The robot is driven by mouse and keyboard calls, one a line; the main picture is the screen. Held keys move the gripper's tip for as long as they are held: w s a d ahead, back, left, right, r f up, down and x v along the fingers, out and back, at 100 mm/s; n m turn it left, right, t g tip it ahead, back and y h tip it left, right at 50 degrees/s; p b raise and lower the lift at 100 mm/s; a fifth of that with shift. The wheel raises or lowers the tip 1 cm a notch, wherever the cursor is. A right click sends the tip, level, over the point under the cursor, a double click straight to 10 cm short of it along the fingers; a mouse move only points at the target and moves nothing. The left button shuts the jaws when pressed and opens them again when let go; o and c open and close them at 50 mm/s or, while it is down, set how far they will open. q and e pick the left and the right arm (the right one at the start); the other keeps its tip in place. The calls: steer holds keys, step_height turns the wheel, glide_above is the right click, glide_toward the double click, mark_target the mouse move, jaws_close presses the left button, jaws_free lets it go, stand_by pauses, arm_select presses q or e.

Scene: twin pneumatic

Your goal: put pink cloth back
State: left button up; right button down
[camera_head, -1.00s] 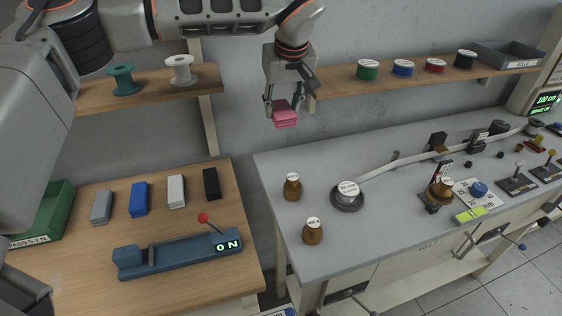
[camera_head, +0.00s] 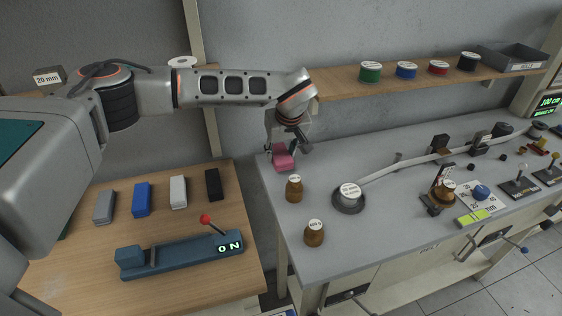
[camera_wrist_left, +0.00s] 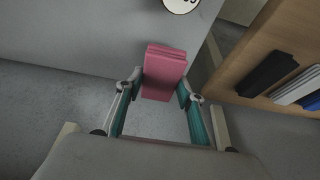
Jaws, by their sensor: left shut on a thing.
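The pink cloth (camera_head: 283,161) is a small folded stack. My left gripper (camera_head: 283,151) is shut on it and holds it at the back left corner of the grey bench (camera_head: 380,205). In the left wrist view the cloth (camera_wrist_left: 164,72) sits between the two fingertips of the left gripper (camera_wrist_left: 163,88), with the grey bench surface beyond it. I cannot tell whether the cloth touches the bench. My right gripper is not in view.
A round dish with a weight (camera_head: 348,193) is to the right. A wooden table (camera_head: 90,270) with coloured blocks is on the left, across a gap.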

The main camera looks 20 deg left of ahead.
mark_target(282, 157)
arm_select(q)
steer(key=shift+f, duration=2)
steer(key=o, duration=1)
steer(key=shift+r, duration=0.1)
steer(key=v, duration=1.2)
steer(key=shift+s+b, duration=0.1)
steer(key=shift+b, duration=0.25)
